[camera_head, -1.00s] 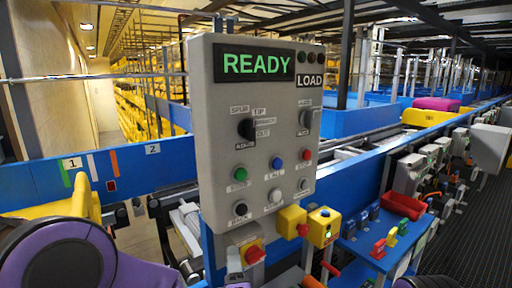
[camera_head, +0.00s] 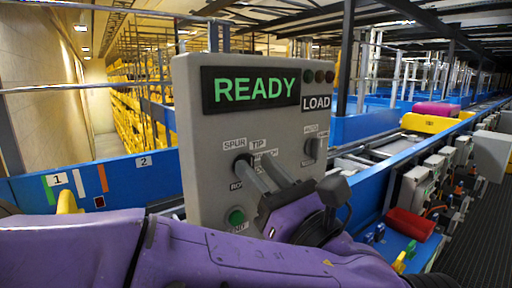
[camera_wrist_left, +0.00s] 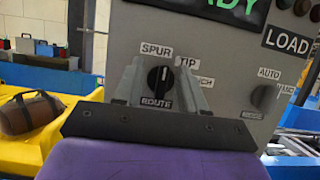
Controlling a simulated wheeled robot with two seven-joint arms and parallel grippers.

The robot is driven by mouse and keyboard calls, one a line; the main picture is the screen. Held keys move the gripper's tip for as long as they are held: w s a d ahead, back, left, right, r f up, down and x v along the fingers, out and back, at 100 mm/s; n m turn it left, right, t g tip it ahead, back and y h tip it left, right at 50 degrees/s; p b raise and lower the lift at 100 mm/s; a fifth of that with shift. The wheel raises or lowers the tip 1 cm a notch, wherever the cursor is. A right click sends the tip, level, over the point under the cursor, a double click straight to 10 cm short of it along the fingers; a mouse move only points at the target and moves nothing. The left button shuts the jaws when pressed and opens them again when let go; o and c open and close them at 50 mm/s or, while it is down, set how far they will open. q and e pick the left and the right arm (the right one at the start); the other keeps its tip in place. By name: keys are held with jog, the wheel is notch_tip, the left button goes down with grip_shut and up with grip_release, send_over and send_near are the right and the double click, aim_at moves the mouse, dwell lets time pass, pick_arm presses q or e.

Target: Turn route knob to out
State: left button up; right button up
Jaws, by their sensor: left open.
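The grey control panel (camera_head: 188,130) shows a lit READY display (camera_head: 255,90). The black route knob (camera_wrist_left: 160,80) is on its face above the ROUTE label in the left wrist view. Its white mark points roughly up, between the SPUR and TIP labels. My left gripper (camera_head: 262,178) is at the panel, open, with one finger on each side of the knob; it also shows in the left wrist view (camera_wrist_left: 160,88). I cannot tell whether the fingers touch the knob. The OUT label is hidden behind the gripper. My right gripper is out of view.
A second knob (camera_head: 313,147), marked AUTO, is to the right of the route knob. A green button (camera_head: 236,217) is just below the gripper. A red bin (camera_head: 409,224) sits at the right. A brown bag (camera_wrist_left: 32,114) lies in a yellow tray (camera_wrist_left: 75,96).

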aim_at(253, 162)
pick_arm(q)
jog(key=w, duration=0.1)
jog(key=w+a, duration=0.1)
jog(key=w, duration=0.1)
jog(key=shift+s+d+r, duration=0.15)
jog(key=shift+s+d, duration=0.05)
jog(key=shift+s, duration=0.05)
jog(key=shift+s+a, duration=0.1)
jog(key=shift+s, duration=0.15)
jog(key=shift+w, duration=0.25)
grip_shut()
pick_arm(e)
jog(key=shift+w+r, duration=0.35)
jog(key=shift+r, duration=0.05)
pick_arm(q)
jog(key=shift+m, duration=0.3)
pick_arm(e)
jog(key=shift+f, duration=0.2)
